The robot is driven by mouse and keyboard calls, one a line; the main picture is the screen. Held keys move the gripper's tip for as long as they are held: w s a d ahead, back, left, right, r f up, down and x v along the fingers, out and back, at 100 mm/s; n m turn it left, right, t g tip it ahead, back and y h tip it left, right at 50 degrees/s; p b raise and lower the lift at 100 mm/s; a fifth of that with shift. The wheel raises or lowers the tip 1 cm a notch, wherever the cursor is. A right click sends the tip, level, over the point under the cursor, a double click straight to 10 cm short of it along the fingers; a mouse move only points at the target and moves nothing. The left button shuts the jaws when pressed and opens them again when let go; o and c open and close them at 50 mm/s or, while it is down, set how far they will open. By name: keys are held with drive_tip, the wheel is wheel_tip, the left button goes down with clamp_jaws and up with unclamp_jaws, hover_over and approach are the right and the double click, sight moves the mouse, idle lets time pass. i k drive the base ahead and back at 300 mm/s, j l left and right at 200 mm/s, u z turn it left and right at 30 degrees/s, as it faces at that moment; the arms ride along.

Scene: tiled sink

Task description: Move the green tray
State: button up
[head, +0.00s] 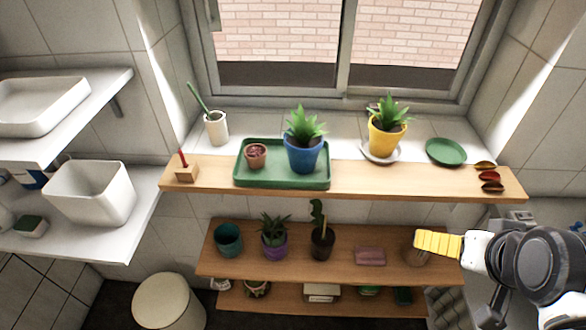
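The green tray (262,177) is rectangular with a low rim. It lies on the left half of the wooden upper shelf below the window, reaching back onto the tiled sill. A small terracotta pot (256,157) stands in its left part, and a blue pot (303,158) with a spiky green plant stands in its right part. My gripper (424,242), with yellow ribbed fingers, is at the lower right, in front of the lower shelf's right end and well apart from the tray. Its fingers overlap in this view, so its opening is not clear. I see nothing held.
A wooden block with a red stick (186,172) and a white cup (216,128) stand left of the tray. A yellow pot (386,140) on a saucer and a round green dish (446,152) stand right. Bare shelf lies between tray and saucer.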

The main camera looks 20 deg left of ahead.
sight(277, 172)
drive_tip(key=i+j+u, duration=0.15)
drive_tip(key=u, duration=0.2)
drive_tip(key=i+j+u, duration=0.2)
drive_tip(key=u, duration=0.15)
drive_tip(key=i+j+u, duration=0.2)
drive_tip(key=u, duration=0.15)
drive_tip(key=j, duration=0.05)
